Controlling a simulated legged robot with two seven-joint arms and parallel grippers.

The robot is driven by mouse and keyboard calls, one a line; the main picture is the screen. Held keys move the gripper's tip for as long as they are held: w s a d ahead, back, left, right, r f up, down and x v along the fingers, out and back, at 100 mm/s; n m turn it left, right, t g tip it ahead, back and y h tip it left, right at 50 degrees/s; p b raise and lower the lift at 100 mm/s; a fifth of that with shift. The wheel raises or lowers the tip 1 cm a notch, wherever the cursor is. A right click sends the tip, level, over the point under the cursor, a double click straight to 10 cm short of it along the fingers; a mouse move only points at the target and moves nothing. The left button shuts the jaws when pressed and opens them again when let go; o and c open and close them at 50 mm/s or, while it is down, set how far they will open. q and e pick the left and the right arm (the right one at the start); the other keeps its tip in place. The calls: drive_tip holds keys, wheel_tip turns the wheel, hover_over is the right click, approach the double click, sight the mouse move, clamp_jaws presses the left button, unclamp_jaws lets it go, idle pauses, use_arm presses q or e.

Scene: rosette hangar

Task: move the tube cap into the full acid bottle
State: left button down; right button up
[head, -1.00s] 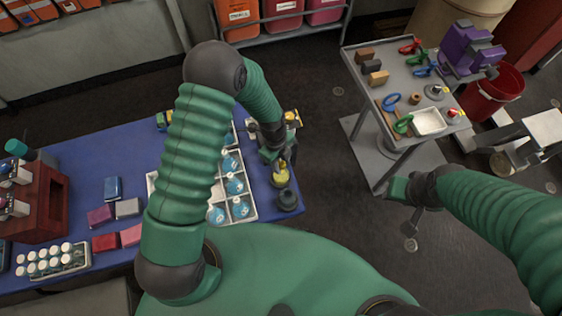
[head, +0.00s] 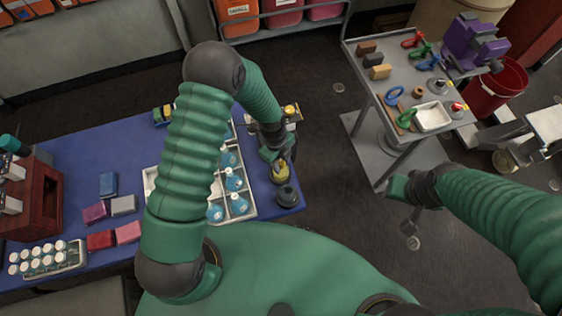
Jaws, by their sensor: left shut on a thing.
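My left gripper (head: 280,163) is over the right end of the blue table, pointing down at a small yellow bottle (head: 281,175), which looks like the acid bottle. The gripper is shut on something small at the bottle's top. The tube cap cannot be made out between the fingers, and I cannot tell whether it touches the bottle or is inside it. My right gripper (head: 409,222) hangs over the floor beside the grey cart, away from the table. Its fingers are too small to read.
A dark round pot (head: 286,196) stands just in front of the yellow bottle. A white divided tray (head: 243,215) with several blue flasks lies left of it, partly behind my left arm. A grey cart (head: 384,92) with tools stands at the right.

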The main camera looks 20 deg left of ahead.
use_arm(q)
drive_tip(key=shift+c, duration=2.3)
unclamp_jaws()
drive_tip(key=shift+r, duration=0.1)
wheel_tip(320, 180, up, 6)
drive_tip(key=p, duration=0.4)
drive_tip(key=shift+f, duration=0.3)
